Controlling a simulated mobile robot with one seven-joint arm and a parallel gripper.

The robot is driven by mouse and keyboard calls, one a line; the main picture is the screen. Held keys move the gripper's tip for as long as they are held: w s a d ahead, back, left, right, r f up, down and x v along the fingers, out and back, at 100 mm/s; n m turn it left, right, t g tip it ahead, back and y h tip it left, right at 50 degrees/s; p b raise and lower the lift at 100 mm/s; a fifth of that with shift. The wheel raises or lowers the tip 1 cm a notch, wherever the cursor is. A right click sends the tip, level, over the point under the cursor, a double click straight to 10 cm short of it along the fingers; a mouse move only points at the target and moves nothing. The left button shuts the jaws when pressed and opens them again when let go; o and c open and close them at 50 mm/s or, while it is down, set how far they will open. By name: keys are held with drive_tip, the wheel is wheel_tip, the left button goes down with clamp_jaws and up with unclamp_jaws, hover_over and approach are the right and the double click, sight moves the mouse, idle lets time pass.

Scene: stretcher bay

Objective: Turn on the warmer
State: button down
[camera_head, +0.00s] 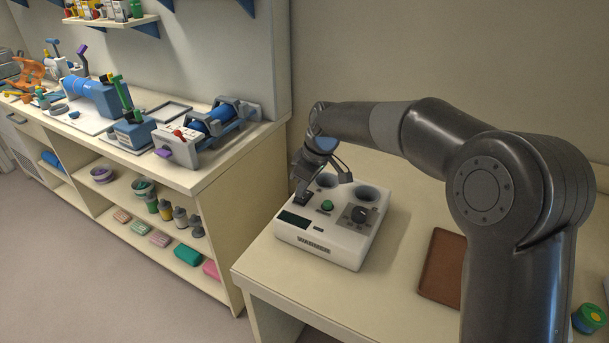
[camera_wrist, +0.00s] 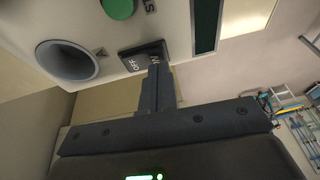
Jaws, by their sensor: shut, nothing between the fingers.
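The warmer (camera_head: 321,252) is a white box labelled WARMER on the near table. My gripper (camera_head: 302,197) points down at the warmer's left side, behind the display. In the wrist view, a black rocker switch (camera_wrist: 136,62) marked OFF and ON lies between a well (camera_wrist: 68,62) and the display (camera_wrist: 206,22). My shut, empty fingers (camera_wrist: 158,68) are at its ON end and partly cover that label. I cannot tell whether they press it.
A brown tray (camera_head: 442,265) lies right of the warmer, partly behind my arm. A green round object (camera_head: 589,318) is at the lower right. A bench (camera_head: 215,170) with devices and stocked shelves stands to the left. The table front beside the warmer is clear.

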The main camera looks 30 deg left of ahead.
drive_tip(key=shift+f, duration=0.2)
drive_tip(key=shift+s+f+t, duration=0.25)
drive_tip(key=shift+t, duration=0.15)
drive_tip(key=shift+w, duration=0.1)
drive_tip(key=shift+w+r, duration=0.25)
drive_tip(key=shift+w, duration=0.5)
drive_tip(key=s+a+v, duration=0.1)
drive_tip(key=s+v, duration=0.2)
drive_tip(key=v, duration=1)
drive_tip(key=shift+r, duration=0.4)
